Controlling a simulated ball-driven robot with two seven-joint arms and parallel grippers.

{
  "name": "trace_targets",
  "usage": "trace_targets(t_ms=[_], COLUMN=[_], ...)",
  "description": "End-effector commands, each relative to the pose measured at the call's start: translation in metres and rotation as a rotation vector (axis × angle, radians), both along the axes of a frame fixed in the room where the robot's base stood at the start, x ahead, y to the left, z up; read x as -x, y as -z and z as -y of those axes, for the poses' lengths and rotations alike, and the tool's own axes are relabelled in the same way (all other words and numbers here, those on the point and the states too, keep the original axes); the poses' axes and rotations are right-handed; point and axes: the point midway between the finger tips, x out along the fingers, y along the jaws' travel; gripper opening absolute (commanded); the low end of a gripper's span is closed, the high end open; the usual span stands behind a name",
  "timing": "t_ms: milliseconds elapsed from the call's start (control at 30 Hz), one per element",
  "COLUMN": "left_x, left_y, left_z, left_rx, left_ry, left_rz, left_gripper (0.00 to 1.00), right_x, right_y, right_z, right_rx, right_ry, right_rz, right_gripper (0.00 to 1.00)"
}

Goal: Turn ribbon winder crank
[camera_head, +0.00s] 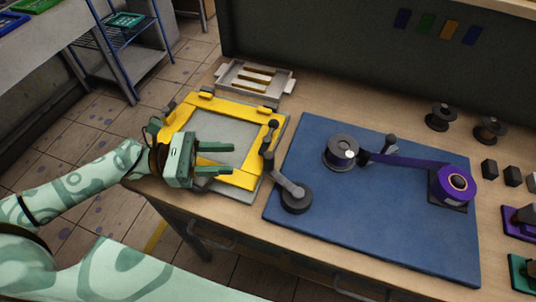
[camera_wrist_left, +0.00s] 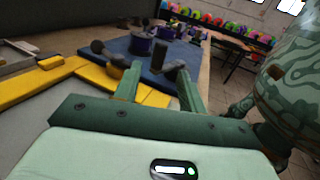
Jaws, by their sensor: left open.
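The ribbon winder stands on a blue mat (camera_head: 370,235). Its dark crank arm (camera_head: 287,184) runs from a round grey hub (camera_head: 296,200) at the mat's front left corner toward a knob near the yellow frame. A grey spool (camera_head: 341,148) takes a purple ribbon (camera_head: 405,160) stretched from a purple roll (camera_head: 453,186). My left gripper (camera_head: 232,159) is open and empty over the yellow frame, left of the crank and apart from it. In the left wrist view its fingers (camera_wrist_left: 158,88) point toward the blue mat. My right gripper is out of view.
A yellow printing frame (camera_head: 243,178) lies under my left gripper, with a grey tray (camera_head: 255,80) behind it. Two dark spools (camera_head: 441,117) and small dark blocks stand at the right. A dark panel (camera_head: 340,60) closes the back of the table. The mat's front middle is clear.

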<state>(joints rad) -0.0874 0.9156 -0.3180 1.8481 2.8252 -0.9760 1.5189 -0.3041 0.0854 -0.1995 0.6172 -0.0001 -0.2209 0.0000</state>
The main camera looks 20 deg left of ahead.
Motion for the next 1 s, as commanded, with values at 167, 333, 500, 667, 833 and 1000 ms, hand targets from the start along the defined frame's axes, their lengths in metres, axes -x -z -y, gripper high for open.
trace_targets(t_ms=[167, 333, 500, 667, 833, 1000], left_x=[-0.016, -0.027, -0.033, -0.034, -0.034, -0.034], left_y=[-0.002, -0.002, -0.001, -0.001, 0.0, 0.0], left_z=[0.044, 0.075, 0.091, 0.096, 0.095, 0.095], left_rx=[0.006, 0.005, 0.003, 0.003, 0.002, 0.002], left_ry=[0.0, 0.0, -0.002, -0.002, -0.002, -0.002], left_rz=[0.004, 0.004, 0.001, 0.0, 0.0, 0.0], left_gripper=[0.41, 0.41, 0.41, 0.41, 0.41, 0.0], right_x=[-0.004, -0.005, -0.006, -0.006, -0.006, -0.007], right_y=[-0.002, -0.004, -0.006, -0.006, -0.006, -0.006], right_z=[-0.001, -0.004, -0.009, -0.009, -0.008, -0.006], right_rx=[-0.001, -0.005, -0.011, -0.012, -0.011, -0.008], right_ry=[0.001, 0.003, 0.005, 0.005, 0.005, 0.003], right_rz=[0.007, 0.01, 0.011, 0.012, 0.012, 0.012], right_gripper=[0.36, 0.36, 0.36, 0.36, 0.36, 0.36])
